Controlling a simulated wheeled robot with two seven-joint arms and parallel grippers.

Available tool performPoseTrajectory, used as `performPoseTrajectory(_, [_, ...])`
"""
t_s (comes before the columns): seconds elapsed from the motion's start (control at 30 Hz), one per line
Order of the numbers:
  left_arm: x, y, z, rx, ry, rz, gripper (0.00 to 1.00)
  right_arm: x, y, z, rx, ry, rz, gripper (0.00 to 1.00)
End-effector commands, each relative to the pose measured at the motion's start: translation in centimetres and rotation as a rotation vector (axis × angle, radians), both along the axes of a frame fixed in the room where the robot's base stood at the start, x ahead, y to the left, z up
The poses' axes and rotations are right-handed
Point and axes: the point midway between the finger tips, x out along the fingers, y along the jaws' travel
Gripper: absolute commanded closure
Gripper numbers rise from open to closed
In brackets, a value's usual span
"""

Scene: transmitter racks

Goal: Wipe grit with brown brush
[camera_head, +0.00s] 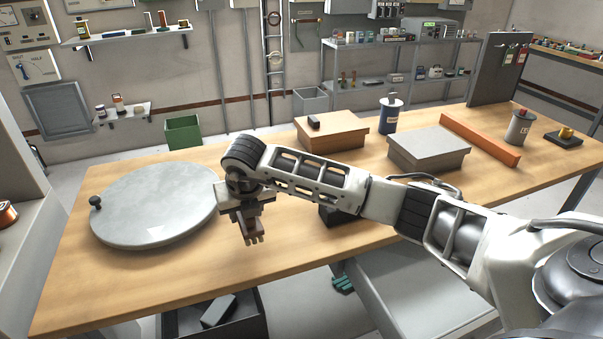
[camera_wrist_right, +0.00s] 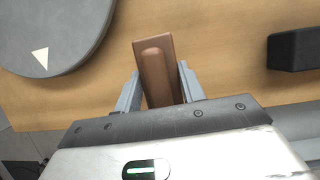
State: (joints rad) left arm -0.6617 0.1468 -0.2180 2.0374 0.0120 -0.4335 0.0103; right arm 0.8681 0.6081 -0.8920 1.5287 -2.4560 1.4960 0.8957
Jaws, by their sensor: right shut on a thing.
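My right gripper (camera_head: 251,238) is shut on the brown brush, in the air over the wooden table just right of the round grey plate (camera_head: 150,205). In the right wrist view the brown brush (camera_wrist_right: 155,62) stands between the two grey fingers of my right gripper (camera_wrist_right: 158,85). The round grey plate (camera_wrist_right: 50,30) shows at the upper left there, with a white triangle mark, apart from the brush. A black knob (camera_head: 95,202) sits at the plate's left edge. I cannot make out any grit. My left gripper is not in view.
The wooden table (camera_head: 85,290) is clear in front of the plate. A black block (camera_wrist_right: 293,48) lies right of the brush. Farther back stand a brown box (camera_head: 335,136), a blue canister (camera_head: 390,115), a grey box (camera_head: 428,148) and an orange bar (camera_head: 480,140).

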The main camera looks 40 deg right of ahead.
Motion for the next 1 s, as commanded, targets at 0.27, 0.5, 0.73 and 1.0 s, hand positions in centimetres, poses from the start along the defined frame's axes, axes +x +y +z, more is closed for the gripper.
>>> performPoseTrajectory(0.27, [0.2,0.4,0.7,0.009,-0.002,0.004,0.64,0.1,0.1,2.3,0.000,-0.001,0.001,0.82])
performPoseTrajectory(0.5, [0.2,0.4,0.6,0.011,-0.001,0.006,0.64,0.1,0.1,2.4,0.000,-0.001,0.001,0.82])
performPoseTrajectory(0.73, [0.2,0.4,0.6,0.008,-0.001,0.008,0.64,0.1,0.1,2.4,0.000,-0.001,0.001,0.82])
performPoseTrajectory(1.0, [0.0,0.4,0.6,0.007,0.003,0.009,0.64,-0.1,0.2,2.4,0.001,-0.001,0.043,0.82])
